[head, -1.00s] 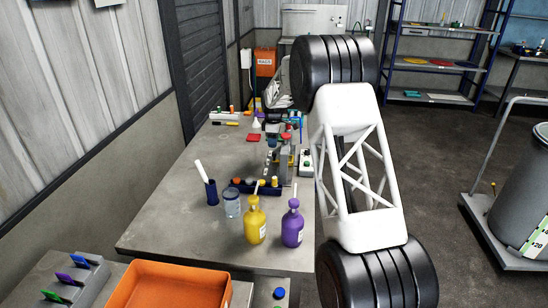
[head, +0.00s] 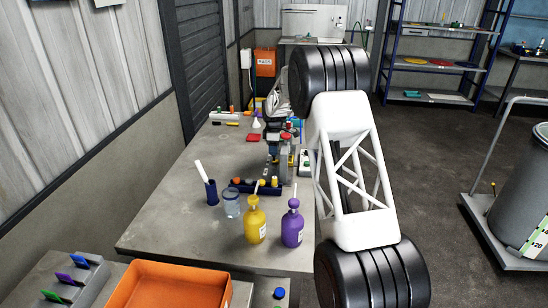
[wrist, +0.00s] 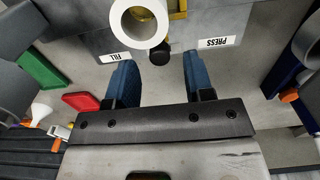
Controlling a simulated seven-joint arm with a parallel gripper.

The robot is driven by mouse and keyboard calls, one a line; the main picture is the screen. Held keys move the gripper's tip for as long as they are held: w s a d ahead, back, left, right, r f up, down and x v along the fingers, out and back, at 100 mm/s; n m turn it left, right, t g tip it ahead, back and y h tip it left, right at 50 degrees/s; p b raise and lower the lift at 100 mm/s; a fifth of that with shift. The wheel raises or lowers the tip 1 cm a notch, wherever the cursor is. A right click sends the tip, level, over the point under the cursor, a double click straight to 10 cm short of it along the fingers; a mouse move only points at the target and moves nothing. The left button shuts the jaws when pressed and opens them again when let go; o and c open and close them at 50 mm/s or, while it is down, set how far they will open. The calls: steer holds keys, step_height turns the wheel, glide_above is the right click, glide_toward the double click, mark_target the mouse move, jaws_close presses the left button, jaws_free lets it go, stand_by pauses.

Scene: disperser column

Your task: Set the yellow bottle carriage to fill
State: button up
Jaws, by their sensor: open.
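In the wrist view a black knob (wrist: 159,58) sits between my gripper's (wrist: 157,68) two blue fingers. The fingers are open, one on each side of it, with visible gaps. A FILL label (wrist: 113,58) is left of the knob and a PRESS label (wrist: 217,42) is right of it. A white round ring (wrist: 140,20) and part of a yellow piece (wrist: 178,9) show just beyond the knob. I cannot tell for certain how they join to it. In the head view the column device (head: 286,158) stands on the bench, with my gripper partly hidden beside it.
Yellow (head: 255,222) and purple (head: 292,226) pump bottles stand at the bench's near right. A dark blue rack (head: 245,187) stands behind them. The wrist view shows a green block (wrist: 40,74), a red piece (wrist: 80,101) and a white funnel (wrist: 40,111) at left.

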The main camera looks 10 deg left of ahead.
mark_target(274, 161)
steer(key=shift+f, duration=2.3)
steer(key=shift+c, duration=0.3)
jaws_close()
